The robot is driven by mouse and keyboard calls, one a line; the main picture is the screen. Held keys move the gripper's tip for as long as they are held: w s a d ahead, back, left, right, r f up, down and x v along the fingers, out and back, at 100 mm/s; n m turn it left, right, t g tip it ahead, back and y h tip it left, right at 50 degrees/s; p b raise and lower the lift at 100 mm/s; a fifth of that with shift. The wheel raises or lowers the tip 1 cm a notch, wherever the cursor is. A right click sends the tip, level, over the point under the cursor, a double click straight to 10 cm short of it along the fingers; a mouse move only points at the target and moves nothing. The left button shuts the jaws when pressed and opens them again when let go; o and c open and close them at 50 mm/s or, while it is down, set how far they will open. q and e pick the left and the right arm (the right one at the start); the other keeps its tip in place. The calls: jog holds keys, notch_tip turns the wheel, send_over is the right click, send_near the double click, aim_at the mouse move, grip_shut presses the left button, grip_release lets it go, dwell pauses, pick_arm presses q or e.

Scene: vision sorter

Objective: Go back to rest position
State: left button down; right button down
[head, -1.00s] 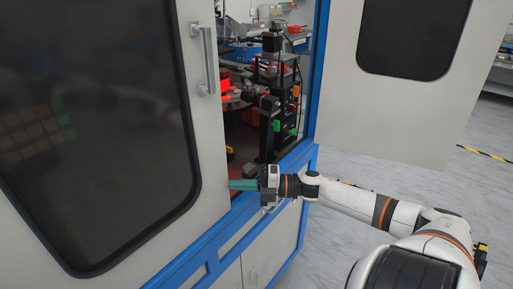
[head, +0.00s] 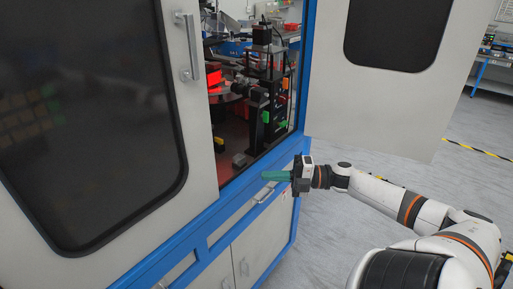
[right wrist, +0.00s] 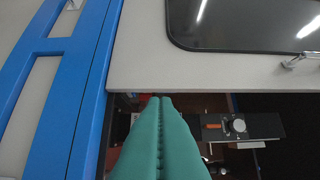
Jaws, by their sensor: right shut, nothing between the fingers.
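My right gripper (head: 268,176) has teal fingers and shows in the head view in front of the cabinet's blue frame, below the opening. Its fingers are together with nothing between them, pointing left. In the right wrist view the teal fingers (right wrist: 160,105) lie side by side, with the cabinet opening behind them. My right arm reaches in from the lower right. My left gripper is not in view.
The cabinet's left door (head: 200,130) with its handle (head: 188,45) is beside the opening. The right door (head: 370,110) stands swung open. Black machinery (head: 262,95) stands inside. Grey floor (head: 350,240) is free at the right.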

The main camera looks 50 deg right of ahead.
jog(key=s+d+f+m+t+h, duration=0.1)
jog(key=d+f+m+h, duration=0.25)
jog(key=f, duration=0.25)
jog(key=s+d+f+m+t+h, duration=0.1)
jog(key=d+f+m+h, duration=0.1)
jog(key=f+m+h, duration=0.3)
jog(key=s+d+f+m+h, duration=0.1)
jog(key=s+d+f+m, duration=0.15)
jog(key=f, duration=0.45)
jog(key=s+a+f+m+g+h, duration=0.1)
jog(key=s+f+m+g+h, duration=0.15)
jog(key=f, duration=0.65)
jog(key=s+a+f+m+g+h, duration=0.15)
jog(key=s+f+m, duration=0.25)
jog(key=f, duration=0.4)
jog(key=s+a+f+m+g, duration=0.25)
jog(key=s+a+f, duration=0.35)
jog(key=f, duration=0.3)
jog(key=s+a+f+m+g, duration=0.2)
jog(key=s+a+f+g, duration=0.1)
jog(key=s+a+f, duration=0.5)
jog(key=s+a+f+m+g, duration=0.1)
jog(key=s+a+f, duration=0.3)
jog(key=a, duration=0.4)
jog(key=s+a+f+g+y, duration=0.1)
jog(key=s+a+f+g, duration=0.2)
jog(key=a, duration=0.4)
jog(key=shift+s+a+f+m+g, duration=0.4)
jog(key=shift+s+g, duration=0.25)
jog(key=shift+s, duration=0.35)
